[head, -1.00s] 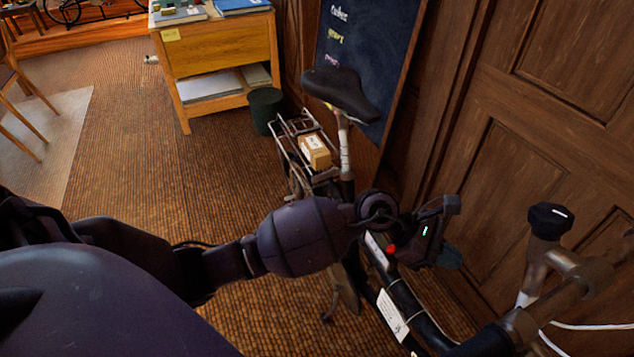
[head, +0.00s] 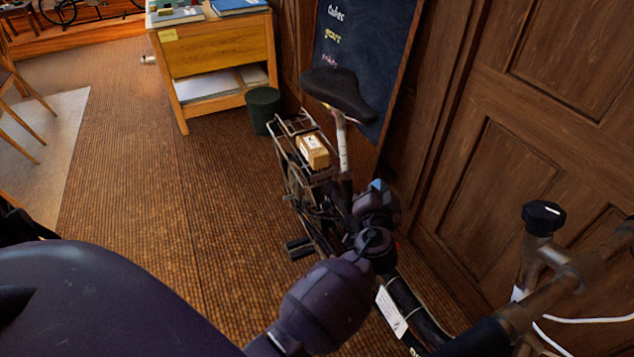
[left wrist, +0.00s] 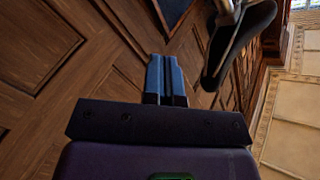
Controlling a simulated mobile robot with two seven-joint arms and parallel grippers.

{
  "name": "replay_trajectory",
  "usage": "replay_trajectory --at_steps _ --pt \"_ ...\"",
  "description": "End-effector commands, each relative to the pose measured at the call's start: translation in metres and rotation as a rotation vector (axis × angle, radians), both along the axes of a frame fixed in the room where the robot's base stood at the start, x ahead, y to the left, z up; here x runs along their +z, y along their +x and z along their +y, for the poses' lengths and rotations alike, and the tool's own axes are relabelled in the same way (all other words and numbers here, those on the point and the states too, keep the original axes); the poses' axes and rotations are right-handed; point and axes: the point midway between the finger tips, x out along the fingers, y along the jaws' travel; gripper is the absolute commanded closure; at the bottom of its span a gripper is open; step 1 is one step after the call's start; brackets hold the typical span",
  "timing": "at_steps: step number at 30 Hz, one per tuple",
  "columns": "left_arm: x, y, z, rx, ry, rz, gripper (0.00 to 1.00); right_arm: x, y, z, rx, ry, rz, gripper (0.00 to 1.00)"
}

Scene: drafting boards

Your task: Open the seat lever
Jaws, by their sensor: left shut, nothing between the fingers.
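The seat lever cannot be told apart clearly in either view. A bicycle stands beside the wood-panelled wall, with a black seat (head: 338,92) on a pale seat post (head: 342,150). The seat (left wrist: 243,42) also shows at the upper right of the left wrist view, beside its metal post (left wrist: 226,14). My left gripper (head: 379,186) is in front of the post and to its lower right, apart from the seat. In the left wrist view its blue fingers (left wrist: 166,76) are together and hold nothing. The lower post is partly hidden behind my arm. My right gripper is not in view.
A rear rack carries a cardboard box (head: 313,151). The handlebar (head: 560,285) is at the lower right. Panelled wood (head: 500,190) stands close on the right. A dark bin (head: 262,110), wooden desk (head: 218,55) and chalkboard (head: 362,50) are behind.

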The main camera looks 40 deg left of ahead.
Motion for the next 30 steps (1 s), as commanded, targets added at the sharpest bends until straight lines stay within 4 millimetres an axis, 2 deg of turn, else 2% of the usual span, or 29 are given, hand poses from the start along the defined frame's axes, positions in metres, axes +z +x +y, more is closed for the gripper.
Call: replay_trajectory --at_steps 3,6,13,22,30 --pt "-0.02 -0.017 0.029 0.205 -0.236 -0.034 1.0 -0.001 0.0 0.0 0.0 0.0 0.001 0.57" --pt "-0.034 -0.033 0.044 0.371 -0.413 -0.092 1.0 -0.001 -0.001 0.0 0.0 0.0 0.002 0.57" --pt "-0.047 -0.059 0.059 0.613 -0.647 -0.25 1.0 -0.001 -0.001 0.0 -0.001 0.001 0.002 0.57" --pt "-0.051 -0.056 0.068 0.635 -0.704 -0.312 1.0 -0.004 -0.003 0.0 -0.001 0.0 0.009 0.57" --pt "-0.065 -0.035 0.103 0.634 -0.701 -0.311 1.0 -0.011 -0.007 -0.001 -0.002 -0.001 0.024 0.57"
